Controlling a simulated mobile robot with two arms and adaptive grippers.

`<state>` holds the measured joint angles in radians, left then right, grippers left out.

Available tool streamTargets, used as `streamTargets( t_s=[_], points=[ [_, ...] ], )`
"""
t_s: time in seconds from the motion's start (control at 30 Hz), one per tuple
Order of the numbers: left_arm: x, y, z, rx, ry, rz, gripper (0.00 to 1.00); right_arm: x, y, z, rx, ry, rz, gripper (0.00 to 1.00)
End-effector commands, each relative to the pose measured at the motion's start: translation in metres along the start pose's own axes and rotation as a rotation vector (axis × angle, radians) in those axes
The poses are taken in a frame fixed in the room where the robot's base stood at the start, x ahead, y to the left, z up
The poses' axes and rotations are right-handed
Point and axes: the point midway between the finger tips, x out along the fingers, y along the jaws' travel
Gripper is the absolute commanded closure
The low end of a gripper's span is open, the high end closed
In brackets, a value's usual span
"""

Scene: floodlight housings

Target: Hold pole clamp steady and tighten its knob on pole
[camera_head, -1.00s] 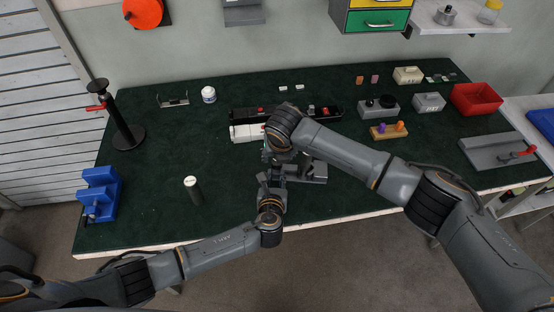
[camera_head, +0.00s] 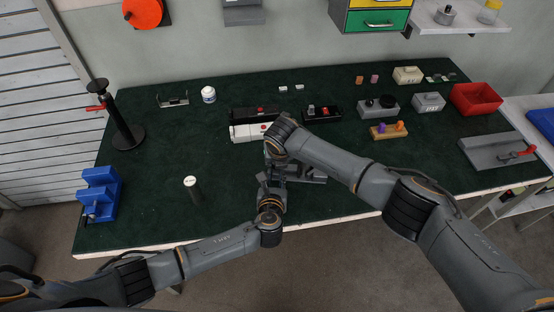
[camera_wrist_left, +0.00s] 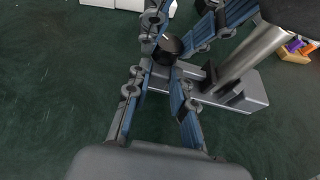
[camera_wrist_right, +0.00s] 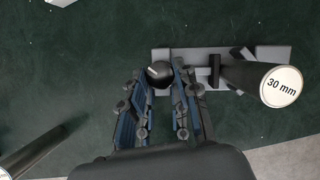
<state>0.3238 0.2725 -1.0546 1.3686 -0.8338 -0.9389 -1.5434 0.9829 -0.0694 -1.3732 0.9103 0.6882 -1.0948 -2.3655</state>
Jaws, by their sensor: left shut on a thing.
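The grey pole (camera_wrist_left: 250,55) shows in the left wrist view, beside a grey block-like fixture (camera_wrist_left: 235,100). In the right wrist view the pole's end label (camera_wrist_right: 281,86) reads "30 mm". The clamp's round black knob (camera_wrist_left: 167,47) has a light line on top; it also shows in the right wrist view (camera_wrist_right: 160,73). My left gripper (camera_wrist_left: 160,73) is shut at the clamp, just below the knob; its grip is partly hidden. My right gripper (camera_wrist_right: 158,74) has its fingertips on either side of the knob; I cannot tell whether they press on it.
A white box (camera_head: 250,132) and black trays (camera_head: 322,112) lie behind the grippers. A dark cylinder (camera_head: 193,189), a blue vise-like block (camera_head: 98,194) and a black stand (camera_head: 122,125) are at left. A red bin (camera_head: 476,98) is at right.

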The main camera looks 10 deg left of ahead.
Motion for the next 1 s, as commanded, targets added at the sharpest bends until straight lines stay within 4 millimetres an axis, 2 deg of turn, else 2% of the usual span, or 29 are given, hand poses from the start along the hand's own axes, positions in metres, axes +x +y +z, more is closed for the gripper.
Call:
streamTargets(
  t_s=[0.03, 0.1, 0.47, 1.0],
  points=[
    [0.0002, -0.0001, 0.0007, -0.001, -0.001, 0.000, 1.00, 0.0001, -0.0001, -0.0001, 0.000, 0.000, 0.000, 0.91],
    [0.0002, 0.0000, 0.0007, -0.001, -0.001, 0.000, 1.00, 0.0001, -0.0001, -0.0002, 0.001, 0.000, 0.000, 1.00],
    [0.0002, 0.0000, 0.0008, -0.001, -0.001, 0.000, 1.00, -0.0001, 0.0015, 0.0000, 0.063, 0.001, -0.024, 1.00],
    [0.0001, -0.0002, 0.0008, -0.001, -0.001, 0.000, 1.00, 0.0002, 0.0042, 0.0004, 0.419, 0.002, -0.172, 1.00]
  ],
)
